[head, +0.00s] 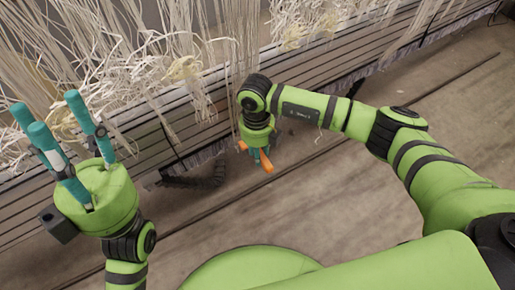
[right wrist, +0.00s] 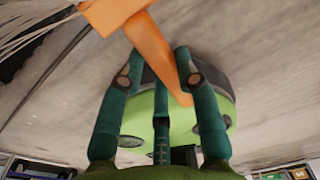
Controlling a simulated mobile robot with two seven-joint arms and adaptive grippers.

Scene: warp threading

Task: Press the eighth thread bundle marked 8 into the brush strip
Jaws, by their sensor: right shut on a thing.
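Many pale thread bundles (head: 215,60) hang and lie in tangles along the slatted frame. No number marking is legible, so I cannot tell which bundle is number 8. I cannot clearly make out the brush strip along the frame's edge. My right gripper (head: 258,157) points down in front of the frame, shut on an orange tool (head: 266,162). The right wrist view shows this tool (right wrist: 152,50) between the teal fingers (right wrist: 160,62). A few pale strands show at that view's upper left. My left gripper (head: 46,118) is open and empty, fingers upward, near the threads at left.
The slatted frame (head: 180,131) runs diagonally across the back. A dark ribbed cable or chain (head: 205,181) lies at its lower edge, left of my right gripper. The wooden-looking floor (head: 330,185) in front is mostly clear.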

